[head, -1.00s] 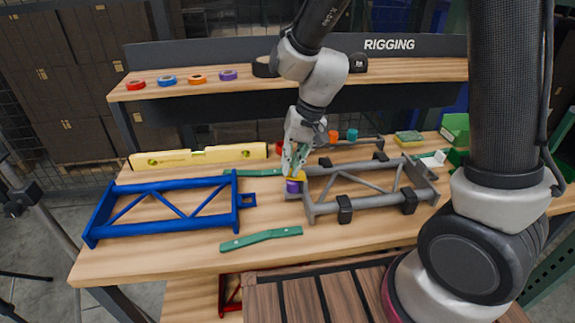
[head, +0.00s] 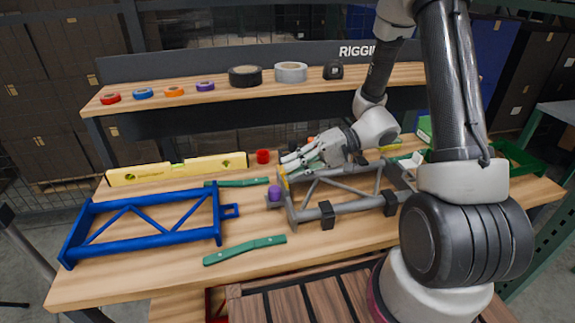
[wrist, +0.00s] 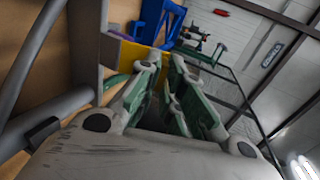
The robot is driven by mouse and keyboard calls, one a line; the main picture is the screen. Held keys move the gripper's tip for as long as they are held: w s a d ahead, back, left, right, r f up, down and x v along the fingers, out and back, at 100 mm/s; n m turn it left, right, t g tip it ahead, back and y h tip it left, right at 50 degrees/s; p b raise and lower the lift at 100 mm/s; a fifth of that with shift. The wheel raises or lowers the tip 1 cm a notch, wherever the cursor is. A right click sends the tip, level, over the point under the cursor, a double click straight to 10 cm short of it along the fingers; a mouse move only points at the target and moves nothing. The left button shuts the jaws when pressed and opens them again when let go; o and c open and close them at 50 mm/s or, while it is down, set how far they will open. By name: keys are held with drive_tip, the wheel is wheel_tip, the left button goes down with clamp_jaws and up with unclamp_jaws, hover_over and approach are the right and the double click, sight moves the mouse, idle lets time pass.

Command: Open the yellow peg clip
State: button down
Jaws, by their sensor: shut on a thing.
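The yellow peg clip (head: 283,179) stands tilted up at the left end of the grey frame (head: 327,214), beside the purple peg (head: 274,193), whose top shows uncovered. My gripper (head: 287,163) reaches in from the right, lying nearly level, with its fingertips at the clip's upper part. In the wrist view the yellow clip (wrist: 136,53) shows as a flat plate, its right end between my green and grey fingers (wrist: 164,62). My gripper is shut on it. The fingers hide part of the clip's edge.
A blue frame (head: 142,243) lies to the left, with a green bar (head: 245,249) in front. A yellow level (head: 177,169) and a red cup-like piece (head: 263,156) stand behind. Tape rolls sit on the upper shelf (head: 217,104).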

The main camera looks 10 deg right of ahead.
drive_tip(key=y, duration=0.1)
drive_tip(key=d+f+y, duration=0.1)
drive_tip(key=y, duration=0.1)
drive_tip(key=d+y, duration=0.1)
drive_tip(key=y, duration=0.1)
drive_tip(key=shift+s+d+f, duration=0.1)
drive_tip(key=shift+d+f, duration=0.15)
drive_tip(key=shift+f, duration=0.15)
drive_tip(key=shift+y, duration=0.3)
drive_tip(key=c, duration=1.6)
unclamp_jaws()
drive_tip(key=shift+o, duration=0.2)
